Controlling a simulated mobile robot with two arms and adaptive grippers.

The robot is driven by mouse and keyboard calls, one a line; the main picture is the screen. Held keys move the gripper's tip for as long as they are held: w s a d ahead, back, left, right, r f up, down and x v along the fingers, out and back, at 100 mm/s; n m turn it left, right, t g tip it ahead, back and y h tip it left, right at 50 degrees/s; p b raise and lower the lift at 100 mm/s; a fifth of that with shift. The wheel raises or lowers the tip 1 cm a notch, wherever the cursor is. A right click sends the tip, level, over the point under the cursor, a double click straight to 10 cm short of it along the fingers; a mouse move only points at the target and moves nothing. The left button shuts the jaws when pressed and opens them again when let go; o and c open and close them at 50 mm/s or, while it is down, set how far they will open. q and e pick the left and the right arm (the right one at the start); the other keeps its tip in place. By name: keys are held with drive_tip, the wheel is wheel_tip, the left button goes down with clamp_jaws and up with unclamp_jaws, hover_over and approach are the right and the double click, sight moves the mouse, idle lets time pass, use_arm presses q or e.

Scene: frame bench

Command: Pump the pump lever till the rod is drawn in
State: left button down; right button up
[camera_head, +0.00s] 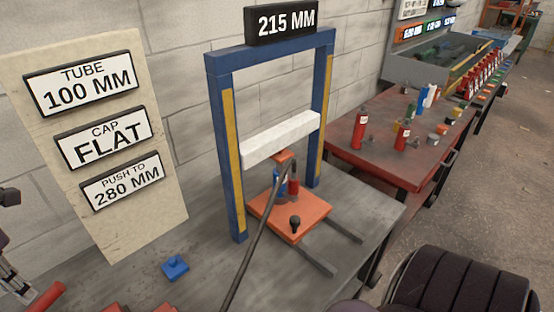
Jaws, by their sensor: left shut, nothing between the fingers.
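The blue press frame (221,160) stands on the grey bench, with a white crossbeam (280,139) between its posts. An orange base plate (310,216) lies inside the frame and carries a small blue and red jack. An orange cap (283,157) sits just under the crossbeam; I cannot tell if they touch. The rod is not clearly visible. The long dark pump lever (257,236) slants from the jack down past the bottom edge. My left gripper (24,292) is at the lower left edge, shut and empty, well apart from the lever. My right gripper is out of view.
A sign board (160,216) at left reads tube 100 mm, cap flat, push to 280 mm. The frame's display (281,20) reads 215 mm. A blue block (175,267) and a red bar (46,298) lie at lower left. A red table (385,165) stands at right.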

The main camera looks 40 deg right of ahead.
sight(36, 303)
use_arm(q)
wheel_tip(36, 303, down, 5)
drive_tip(key=b, duration=0.3)
drive_tip(key=shift+r+b, duration=0.2)
drive_tip(key=shift+b, duration=0.1)
wheel_tip(36, 303, down, 3)
drive_tip(key=shift+a+r+b, duration=0.1)
drive_tip(key=shift+b, duration=0.9)
wheel_tip(36, 303, down, 4)
drive_tip(key=b, duration=0.2)
drive_tip(key=shift+r+b, duration=0.15)
drive_tip(key=shift+b, duration=0.15)
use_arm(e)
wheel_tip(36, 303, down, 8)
use_arm(q)
drive_tip(key=shift+r, duration=0.2)
wheel_tip(36, 303, up, 8)
drive_tip(key=p, duration=0.5)
drive_tip(key=shift+f, duration=0.15)
drive_tip(key=shift+r, duration=0.3)
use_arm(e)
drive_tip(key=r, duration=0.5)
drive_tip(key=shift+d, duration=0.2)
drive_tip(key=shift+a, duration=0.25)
